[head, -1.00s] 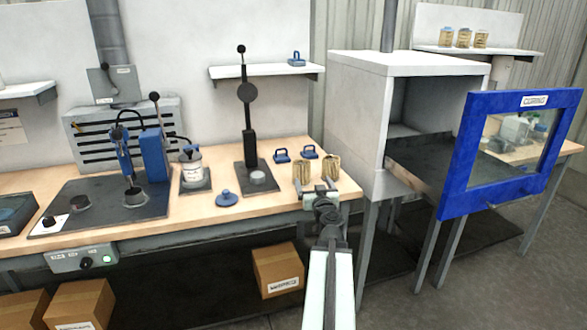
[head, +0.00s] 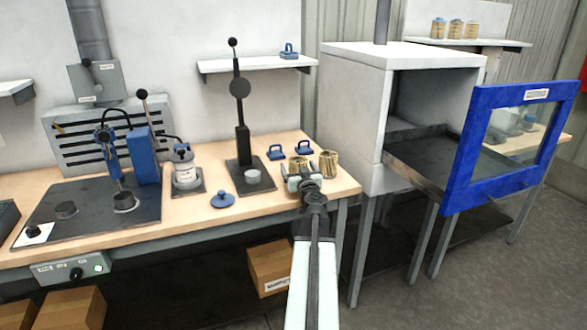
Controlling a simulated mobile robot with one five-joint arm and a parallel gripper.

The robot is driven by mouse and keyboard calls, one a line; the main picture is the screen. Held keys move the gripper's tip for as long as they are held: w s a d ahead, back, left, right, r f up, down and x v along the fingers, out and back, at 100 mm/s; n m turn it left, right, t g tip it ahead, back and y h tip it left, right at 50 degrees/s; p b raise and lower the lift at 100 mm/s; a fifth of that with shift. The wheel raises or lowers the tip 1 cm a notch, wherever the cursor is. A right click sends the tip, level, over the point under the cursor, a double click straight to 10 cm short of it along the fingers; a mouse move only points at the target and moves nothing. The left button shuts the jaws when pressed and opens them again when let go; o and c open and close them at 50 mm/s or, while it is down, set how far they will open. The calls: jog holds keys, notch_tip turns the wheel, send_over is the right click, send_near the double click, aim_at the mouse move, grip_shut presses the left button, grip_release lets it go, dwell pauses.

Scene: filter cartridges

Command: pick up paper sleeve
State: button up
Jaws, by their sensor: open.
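Two tan pleated paper sleeves stand upright near the right end of the wooden bench: a left one (head: 298,163) and a right one (head: 328,163). My gripper (head: 304,182) is open, low at the bench's front edge, and lines up with the left sleeve. It hides the lower part of that sleeve. I cannot tell whether the fingers are around it or just in front of it. The right sleeve stands just to the right of the gripper, apart from it as far as I can see.
Two blue handled pieces (head: 276,153) lie behind the sleeves. A press (head: 242,130) and a blue lid (head: 222,200) are to the left. The curing oven (head: 350,110) stands right, its blue-framed door (head: 465,150) open. Several similar sleeves (head: 455,29) sit on the far shelf.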

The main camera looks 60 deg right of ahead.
aim_at(298, 162)
jog(key=shift+w+d, duration=0.1)
jog(key=c, duration=1.4)
notch_tip(298, 162, up, 20)
jog(key=p, duration=2)
jog(key=shift+r, duration=0.15)
jog(key=shift+c, duration=0.2)
